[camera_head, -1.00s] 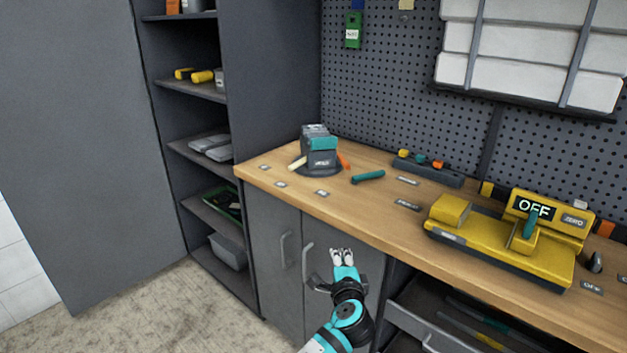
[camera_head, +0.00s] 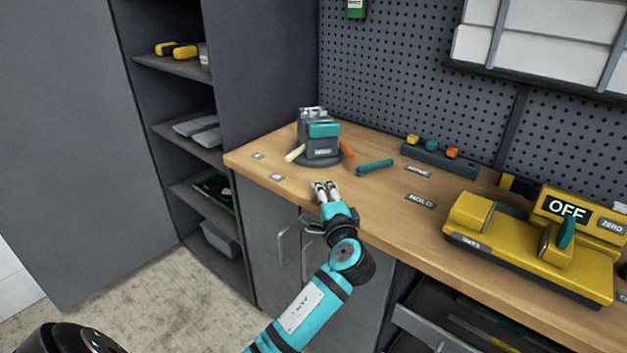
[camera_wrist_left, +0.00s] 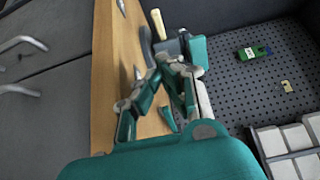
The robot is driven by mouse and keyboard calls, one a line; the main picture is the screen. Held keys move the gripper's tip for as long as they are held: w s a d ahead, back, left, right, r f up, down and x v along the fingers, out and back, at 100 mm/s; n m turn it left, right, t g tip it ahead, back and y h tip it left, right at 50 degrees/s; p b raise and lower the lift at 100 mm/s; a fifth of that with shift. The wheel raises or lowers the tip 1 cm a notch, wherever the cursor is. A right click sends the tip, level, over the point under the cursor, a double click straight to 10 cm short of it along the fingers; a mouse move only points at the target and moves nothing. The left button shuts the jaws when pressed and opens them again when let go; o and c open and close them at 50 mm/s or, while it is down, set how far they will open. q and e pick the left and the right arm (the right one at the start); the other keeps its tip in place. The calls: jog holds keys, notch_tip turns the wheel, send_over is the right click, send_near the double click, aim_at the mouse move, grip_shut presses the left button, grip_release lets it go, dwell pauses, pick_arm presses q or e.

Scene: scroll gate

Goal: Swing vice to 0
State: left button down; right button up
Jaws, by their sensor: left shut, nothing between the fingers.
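The vice (camera_head: 321,150), a dark grey block with a teal jaw, stands on a round dark base at the back left of the wooden workbench (camera_head: 386,213). A cream handle (camera_head: 294,153) sticks out at its left and an orange one (camera_head: 347,149) at its right. My left gripper (camera_head: 325,186) is shut and empty at the bench's front edge, in front of the vice and apart from it. In the left wrist view the fingertips (camera_wrist_left: 170,62) overlap part of the vice (camera_wrist_left: 197,52), and the cream handle (camera_wrist_left: 157,24) shows beyond. My right gripper is out of view.
Small label plates (camera_head: 277,177) lie left of my gripper, too small to read. A teal tool (camera_head: 375,167) lies right of the vice. A yellow machine (camera_head: 535,245) reading OFF stands at the right. An open drawer (camera_head: 450,325) sits below the bench.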

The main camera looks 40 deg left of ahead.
pick_arm(q)
jog(key=x, duration=0.9)
jog(key=shift+s+r+p, duration=0.1)
jog(key=shift+p, duration=0.25)
jog(key=shift+s+a+p, duration=0.15)
jog(key=shift+a+p, duration=0.15)
jog(key=shift+a, duration=0.95)
jog(key=shift+s+a, duration=0.1)
jog(key=shift+a, duration=0.5)
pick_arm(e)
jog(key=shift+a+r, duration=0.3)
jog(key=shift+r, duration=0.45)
pick_arm(q)
jog(key=shift+a, duration=0.15)
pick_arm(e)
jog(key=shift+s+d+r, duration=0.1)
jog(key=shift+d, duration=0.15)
pick_arm(q)
jog(key=shift+s+a+m+t+h+p, duration=0.1)
jog(key=shift+a+m+t+h+p, duration=0.05)
jog(key=shift+m+t+h+p, duration=0.2)
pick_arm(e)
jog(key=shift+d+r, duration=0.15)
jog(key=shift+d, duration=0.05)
